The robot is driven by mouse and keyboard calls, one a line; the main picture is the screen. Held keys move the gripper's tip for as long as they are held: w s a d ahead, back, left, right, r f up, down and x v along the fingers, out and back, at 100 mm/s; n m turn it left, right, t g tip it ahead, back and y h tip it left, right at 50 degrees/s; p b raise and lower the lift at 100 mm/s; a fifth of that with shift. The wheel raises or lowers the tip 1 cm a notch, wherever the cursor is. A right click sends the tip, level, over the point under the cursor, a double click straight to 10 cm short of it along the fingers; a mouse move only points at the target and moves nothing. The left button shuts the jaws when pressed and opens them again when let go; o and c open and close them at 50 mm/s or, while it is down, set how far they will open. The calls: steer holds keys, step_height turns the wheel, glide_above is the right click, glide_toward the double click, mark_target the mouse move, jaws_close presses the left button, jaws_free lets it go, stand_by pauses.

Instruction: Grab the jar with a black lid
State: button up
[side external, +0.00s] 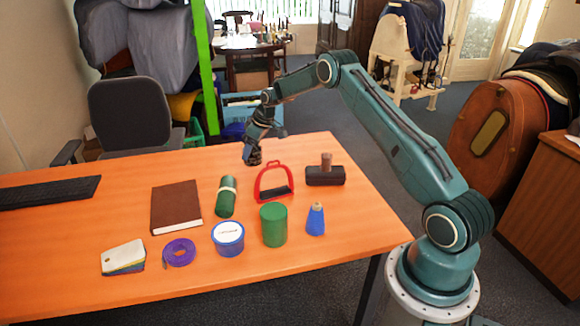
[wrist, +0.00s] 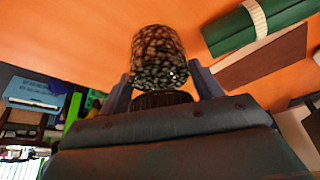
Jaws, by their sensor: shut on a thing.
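The jar (wrist: 158,52) has a speckled dark and pale body and a black lid (wrist: 160,98). In the wrist view it sits between the two fingers of my gripper (wrist: 162,82), with the lid toward the palm. The gripper is shut on it. In the side view my gripper (side external: 256,143) points down near the far edge of the desk, and the jar (side external: 252,157) shows small and dark below it. I cannot tell whether its base touches the desk.
On the orange desk (side external: 330,230), a green roll (side external: 227,197), a brown book (side external: 176,207) and a red stirrup (side external: 274,183) stand nearest.

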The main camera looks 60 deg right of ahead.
step_height(320, 180, up, 13)
steer(key=shift+r, duration=0.1)
stand_by(0.3)
